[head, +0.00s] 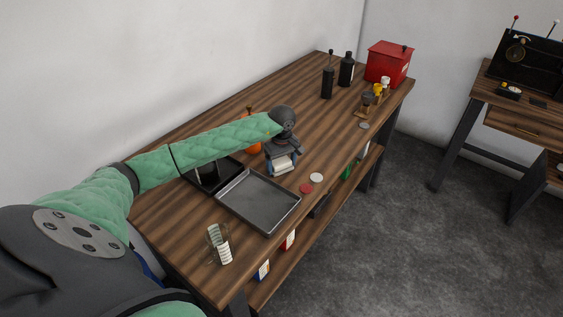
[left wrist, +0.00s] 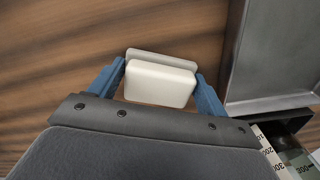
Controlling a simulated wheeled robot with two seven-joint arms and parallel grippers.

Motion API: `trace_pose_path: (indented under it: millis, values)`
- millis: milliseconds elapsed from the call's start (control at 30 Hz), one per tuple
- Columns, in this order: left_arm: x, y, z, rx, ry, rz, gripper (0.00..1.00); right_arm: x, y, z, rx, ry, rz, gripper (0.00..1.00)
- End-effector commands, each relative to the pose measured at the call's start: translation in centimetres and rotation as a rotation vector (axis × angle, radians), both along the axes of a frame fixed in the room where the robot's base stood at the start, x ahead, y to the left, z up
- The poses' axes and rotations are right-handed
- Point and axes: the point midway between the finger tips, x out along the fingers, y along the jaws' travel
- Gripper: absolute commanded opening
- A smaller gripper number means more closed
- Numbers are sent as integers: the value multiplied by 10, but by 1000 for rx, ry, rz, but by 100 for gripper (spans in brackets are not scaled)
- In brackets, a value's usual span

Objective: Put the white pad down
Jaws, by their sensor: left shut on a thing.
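The white pad (head: 281,163) is a small rounded block, held in my left gripper (head: 283,168) beside the far right corner of the grey metal tray (head: 238,205). The tray wall (left wrist: 235,50) is to the right in that view. My right gripper is not in view.
A red disc (head: 306,188) and a white disc (head: 316,178) lie right of the left gripper. A black tray (head: 191,178) adjoins the metal one.

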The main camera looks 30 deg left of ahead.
Motion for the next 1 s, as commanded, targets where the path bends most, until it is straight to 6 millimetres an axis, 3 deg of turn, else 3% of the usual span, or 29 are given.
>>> trace_pose_path:
  millis: [467, 500, 600, 1000]
  values:
    - [0, 0, -3, 1, 0, 0, 43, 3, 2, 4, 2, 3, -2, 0]
    - [0, 0, -3, 1, 0, 0, 78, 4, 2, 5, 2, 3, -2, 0]
    - [0, 0, -2, 1, 0, 0, 98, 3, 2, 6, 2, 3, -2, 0]
    - [0, 0, -1, 0, 0, 0, 98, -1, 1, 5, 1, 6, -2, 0]
